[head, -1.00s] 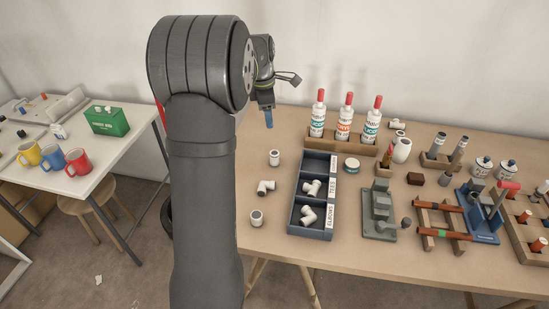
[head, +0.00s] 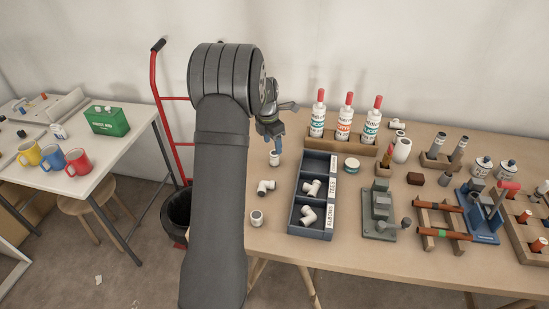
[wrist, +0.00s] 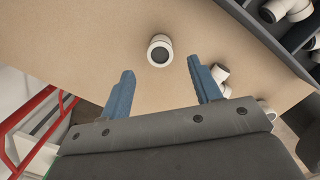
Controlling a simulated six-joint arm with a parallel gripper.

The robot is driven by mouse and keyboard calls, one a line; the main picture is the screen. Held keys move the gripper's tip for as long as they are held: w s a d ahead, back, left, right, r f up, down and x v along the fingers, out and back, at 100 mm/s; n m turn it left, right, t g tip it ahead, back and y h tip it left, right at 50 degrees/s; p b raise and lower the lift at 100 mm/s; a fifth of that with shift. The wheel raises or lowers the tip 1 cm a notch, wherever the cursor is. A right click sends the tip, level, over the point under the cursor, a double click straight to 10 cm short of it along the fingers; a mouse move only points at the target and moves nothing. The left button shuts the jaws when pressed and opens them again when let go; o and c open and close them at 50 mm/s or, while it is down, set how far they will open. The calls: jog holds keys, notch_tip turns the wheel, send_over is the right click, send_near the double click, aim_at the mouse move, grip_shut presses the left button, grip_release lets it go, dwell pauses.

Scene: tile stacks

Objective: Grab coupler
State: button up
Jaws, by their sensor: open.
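A white coupler (head: 274,158), a short ringed tube, stands on the bench left of the divided bin, just below my gripper (head: 277,145). In the wrist view this coupler (wrist: 160,50) shows its dark open end, just beyond the blue fingertips and about midway between them. My gripper (wrist: 160,72) is open and empty, with the fingers wide apart. A second white coupler (head: 257,218) stands nearer the front edge. A white elbow (head: 266,186) lies between the two; it also shows in the wrist view (wrist: 220,77) beside the right finger.
The dark divided bin (head: 291,215) holds white fittings, with labels reading TEES and ELBOWS. Behind it, several bottles stand in a wooden rack (head: 338,145). A grey fixture (head: 380,225) is to the right. A red hand truck (head: 157,95) stands beyond the bench's left edge.

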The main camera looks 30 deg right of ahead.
aim_at(274, 153)
jog(key=f, duration=0.4)
jog(key=d+f, duration=0.1)
jog(key=f, duration=0.1)
jog(key=shift+f, duration=0.2)
jog(key=c, duration=1.1)
